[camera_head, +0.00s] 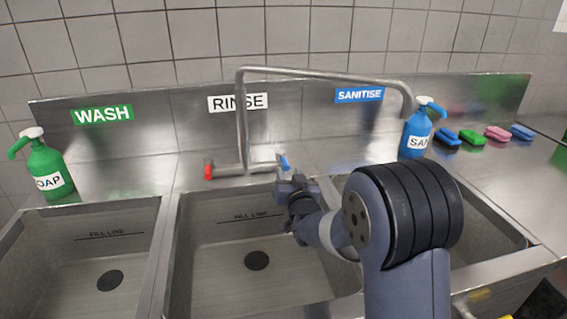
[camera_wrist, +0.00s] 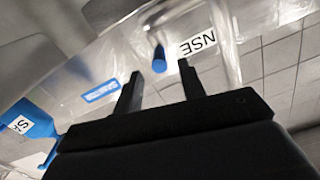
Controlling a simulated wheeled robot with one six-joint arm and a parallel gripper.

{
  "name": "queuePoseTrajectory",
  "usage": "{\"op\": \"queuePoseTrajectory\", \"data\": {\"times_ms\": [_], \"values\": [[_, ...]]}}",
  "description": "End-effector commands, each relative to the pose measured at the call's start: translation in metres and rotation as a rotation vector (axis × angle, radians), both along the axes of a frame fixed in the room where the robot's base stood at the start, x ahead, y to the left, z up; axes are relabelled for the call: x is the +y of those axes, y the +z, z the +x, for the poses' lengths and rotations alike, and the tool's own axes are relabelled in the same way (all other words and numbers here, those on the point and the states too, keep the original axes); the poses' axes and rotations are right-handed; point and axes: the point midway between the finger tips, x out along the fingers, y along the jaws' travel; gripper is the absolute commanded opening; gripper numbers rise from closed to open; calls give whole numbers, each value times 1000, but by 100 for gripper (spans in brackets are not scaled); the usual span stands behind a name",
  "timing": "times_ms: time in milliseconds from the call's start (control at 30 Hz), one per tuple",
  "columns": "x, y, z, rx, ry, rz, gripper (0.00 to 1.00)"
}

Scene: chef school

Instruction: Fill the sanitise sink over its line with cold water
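The blue tap lever (camera_head: 283,161) is on the right of the mixer tap, and the red lever (camera_head: 208,170) is on the left. The steel spout (camera_head: 325,74) reaches right, its end over the sanitise sink (camera_head: 495,222); no water shows coming from it. My arm hides much of that sink, including its line. My gripper (camera_head: 288,182) is just in front of the blue lever. In the wrist view, its fingers (camera_wrist: 159,70) are apart, with the blue lever (camera_wrist: 158,58) at the gap near the tips, not visibly gripped.
The wash sink (camera_head: 150,235) and rinse sink (camera_head: 200,290) look empty. A green soap bottle (camera_head: 48,168) stands at left. A blue sanitiser bottle (camera_head: 414,132) stands behind the sanitise sink, beside several coloured sponges (camera_head: 472,138).

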Motion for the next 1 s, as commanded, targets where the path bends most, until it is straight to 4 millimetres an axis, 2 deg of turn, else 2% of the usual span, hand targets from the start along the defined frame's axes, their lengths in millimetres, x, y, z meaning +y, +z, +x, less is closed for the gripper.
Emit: {"op": "queuePoseTrajectory", "data": {"times_ms": [200, 400, 833, 1000], "values": [[10, 1, 36, 0, -1, 0, 39], [16, 1, 56, 0, 0, -1, 39], [18, 0, 63, 1, 0, -1, 39], [18, 0, 63, 1, 0, -1, 26]]}}
